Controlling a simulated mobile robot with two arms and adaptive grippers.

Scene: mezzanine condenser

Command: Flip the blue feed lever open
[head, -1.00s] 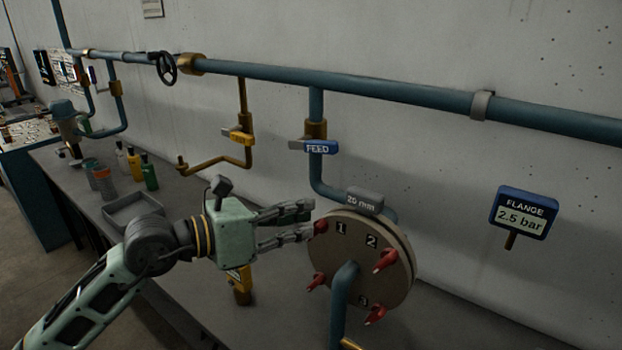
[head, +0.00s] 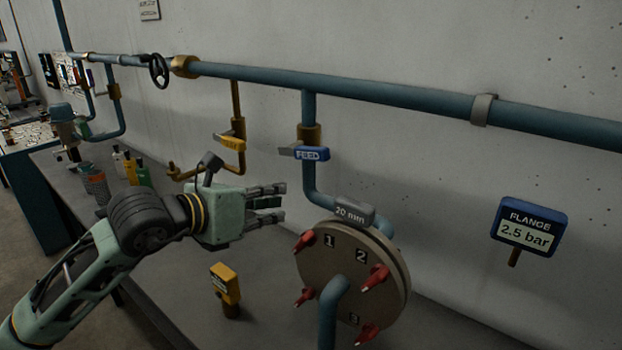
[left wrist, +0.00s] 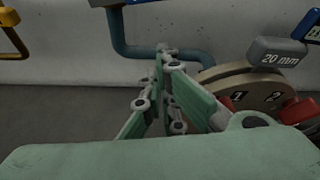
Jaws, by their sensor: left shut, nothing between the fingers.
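The blue feed lever (head: 305,153), marked FEED, sits on a brass valve body on the vertical blue pipe below the main pipe. It lies crosswise to that pipe. In the left wrist view only a sliver of blue (left wrist: 142,1) shows at the top edge. My left gripper (head: 282,203) is left of the blue pipe and below the lever, apart from it, with fingers pointing right. Its fingers (left wrist: 165,60) are shut and empty. My right gripper is not in view.
A round flange plate (head: 318,265) with red clamps and a grey 20 mm tag (head: 354,212) stands right of my gripper. A yellow lever (head: 230,142) hangs to the left on a brass pipe. A yellow post (head: 226,285) stands on the bench. Bottles (head: 131,170) stand farther left.

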